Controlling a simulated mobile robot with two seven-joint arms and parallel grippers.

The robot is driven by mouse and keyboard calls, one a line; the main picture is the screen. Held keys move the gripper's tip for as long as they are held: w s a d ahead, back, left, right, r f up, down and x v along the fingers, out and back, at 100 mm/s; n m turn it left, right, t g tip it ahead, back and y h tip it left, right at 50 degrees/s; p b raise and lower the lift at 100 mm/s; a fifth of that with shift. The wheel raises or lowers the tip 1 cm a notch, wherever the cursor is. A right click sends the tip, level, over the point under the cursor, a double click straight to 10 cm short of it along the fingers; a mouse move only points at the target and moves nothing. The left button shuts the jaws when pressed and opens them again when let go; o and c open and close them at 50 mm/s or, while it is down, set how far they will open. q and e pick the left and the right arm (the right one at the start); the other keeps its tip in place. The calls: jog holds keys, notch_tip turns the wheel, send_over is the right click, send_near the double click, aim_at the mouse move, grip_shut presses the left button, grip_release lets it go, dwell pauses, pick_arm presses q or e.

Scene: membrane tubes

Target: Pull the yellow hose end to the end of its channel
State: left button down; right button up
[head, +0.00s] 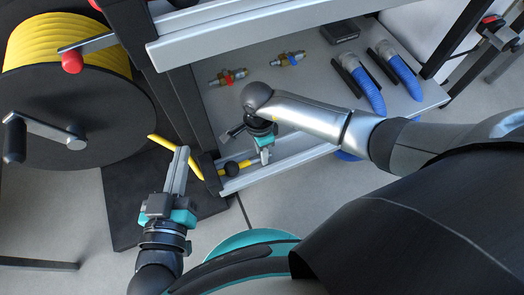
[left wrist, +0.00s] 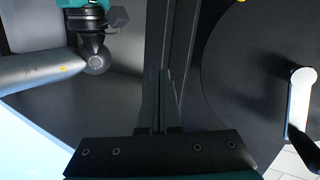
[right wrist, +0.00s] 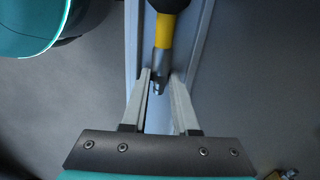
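The yellow hose end (head: 232,167) lies in a grey metal channel (head: 283,164) along the front edge of the panel, with a black collar and a metal tip. In the right wrist view, its yellow section (right wrist: 164,32) and metal tip (right wrist: 160,68) show. My right gripper (head: 265,157) reaches down at the channel, its two fingertips (right wrist: 161,78) closed in on either side of the metal tip. My left gripper (head: 181,152) is shut and empty; its fingers (left wrist: 162,75) meet. It is beside the yellow hose (head: 160,141), left of the channel, and hides part of the hose.
A black reel (head: 95,105) with yellow hose stands at left. A grey rail (head: 240,28) crosses above. The channel right of the tip looks clear.

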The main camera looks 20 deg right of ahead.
aim_at(293, 147)
grip_shut()
jog(key=shift+d, duration=0.1)
jog(key=shift+w+d+r, duration=0.1)
jog(key=shift+d, duration=2.3)
jog(key=shift+w+d, duration=0.1)
jog(key=shift+d, duration=2.25)
jog(key=shift+w+d+b, duration=0.15)
jog(key=shift+d+b, duration=0.15)
jog(key=shift+d, duration=4.5)
jog(key=shift+w+d, duration=0.15)
jog(key=shift+d, duration=4.65)
